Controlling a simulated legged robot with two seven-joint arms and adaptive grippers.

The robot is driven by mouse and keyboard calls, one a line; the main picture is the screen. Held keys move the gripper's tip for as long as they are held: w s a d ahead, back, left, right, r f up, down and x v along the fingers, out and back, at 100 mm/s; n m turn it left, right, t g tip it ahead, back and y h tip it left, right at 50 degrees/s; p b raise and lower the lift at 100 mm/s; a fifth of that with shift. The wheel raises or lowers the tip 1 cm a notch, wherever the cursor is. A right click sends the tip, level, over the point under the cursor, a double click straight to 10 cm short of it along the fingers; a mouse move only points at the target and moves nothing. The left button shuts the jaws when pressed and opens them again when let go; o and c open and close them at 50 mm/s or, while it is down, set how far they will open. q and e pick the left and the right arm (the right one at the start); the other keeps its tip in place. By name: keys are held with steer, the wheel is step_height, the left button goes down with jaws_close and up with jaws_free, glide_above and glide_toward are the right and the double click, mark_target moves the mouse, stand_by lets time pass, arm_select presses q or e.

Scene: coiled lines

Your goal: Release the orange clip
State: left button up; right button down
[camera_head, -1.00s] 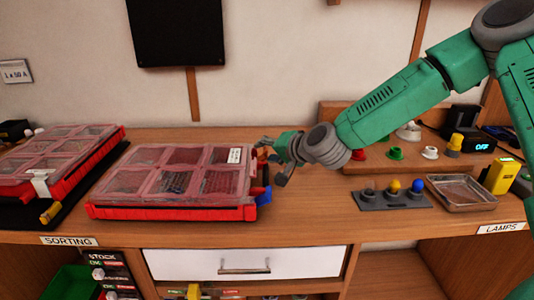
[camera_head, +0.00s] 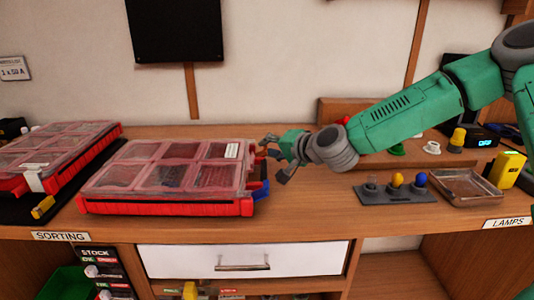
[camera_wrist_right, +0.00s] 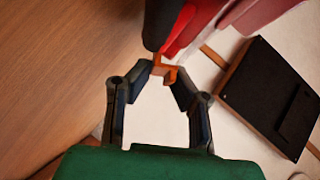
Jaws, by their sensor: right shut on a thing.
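A red organiser case (camera_head: 165,208) with a clear compartmented lid lies on the bench. An orange clip (camera_wrist_right: 167,70) is at its edge in the wrist view, beside a dark latch (camera_wrist_right: 160,20). In the head view a blue latch (camera_head: 261,190) is on the case's right side, and the orange clip there is small and mostly hidden by the fingers. My right gripper (camera_head: 268,158) is at the case's right side. In the wrist view its fingertips (camera_wrist_right: 163,76) are closed in around the orange clip. My left gripper is not in view.
A second red case (camera_head: 40,165) lies at the left on a dark mat. A grey lamp holder (camera_head: 396,196), a metal tray (camera_head: 464,188) and a yellow device (camera_head: 507,170) stand at the right. The bench between the case and the lamp holder is clear.

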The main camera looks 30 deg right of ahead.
steer(key=shift+d+f, duration=0.1)
steer(key=shift+f, duration=0.05)
steer(key=c, duration=1.6)
jaws_free()
steer(key=shift+o, duration=0.7)
steer(key=shift+d, duration=0.15)
steer(key=shift+s+r, duration=0.25)
steer(key=shift+s, duration=0.25)
steer(key=v, duration=0.8)
steer(key=shift+s+d, duration=0.15)
steer(key=shift+s, duration=0.3)
steer(key=shift+v, duration=1)
steer(key=shift+d, duration=0.15)
